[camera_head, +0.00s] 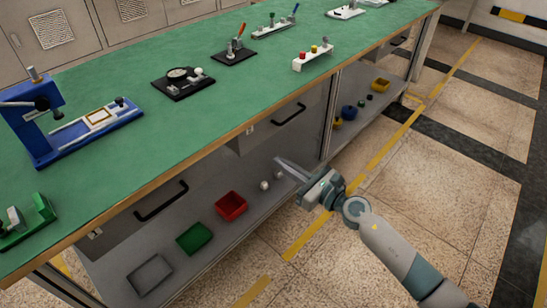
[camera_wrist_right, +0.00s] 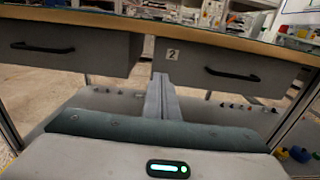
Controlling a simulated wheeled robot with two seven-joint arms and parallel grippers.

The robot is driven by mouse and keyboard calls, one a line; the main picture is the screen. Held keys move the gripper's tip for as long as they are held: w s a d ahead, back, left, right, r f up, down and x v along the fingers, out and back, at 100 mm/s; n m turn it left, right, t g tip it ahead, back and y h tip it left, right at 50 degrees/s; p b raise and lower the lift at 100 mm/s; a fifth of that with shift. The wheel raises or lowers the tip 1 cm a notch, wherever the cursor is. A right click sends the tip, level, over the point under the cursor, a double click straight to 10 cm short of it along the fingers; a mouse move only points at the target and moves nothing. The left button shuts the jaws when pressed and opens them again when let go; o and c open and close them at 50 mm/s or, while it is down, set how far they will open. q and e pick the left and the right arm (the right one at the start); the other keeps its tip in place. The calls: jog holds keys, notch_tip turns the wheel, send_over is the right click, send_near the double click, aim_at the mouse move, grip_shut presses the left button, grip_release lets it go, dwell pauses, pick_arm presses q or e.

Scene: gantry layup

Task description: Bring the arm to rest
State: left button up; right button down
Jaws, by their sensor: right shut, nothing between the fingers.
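My right gripper (camera_head: 292,168) comes in from the lower right in the head view and points at the front of the green workbench (camera_head: 150,70). It is off the bench top, out in front of the bench's lower shelf. Its fingers are shut together with nothing between them. The shut fingers also show in the middle of the right wrist view (camera_wrist_right: 162,97), below the bench edge and between two drawers. My left gripper does not show in either view.
Fixtures stand on the bench, including a blue one (camera_head: 45,145). Red (camera_head: 230,206) and green (camera_head: 194,238) bins sit on the shelf below. Drawer handles (camera_head: 161,201) stick out of the bench front. The tiled floor (camera_head: 430,170) at right is clear.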

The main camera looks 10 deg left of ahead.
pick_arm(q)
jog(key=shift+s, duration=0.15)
pick_arm(e)
jog(key=shift+s+d, duration=0.25)
jog(key=shift+d, duration=0.05)
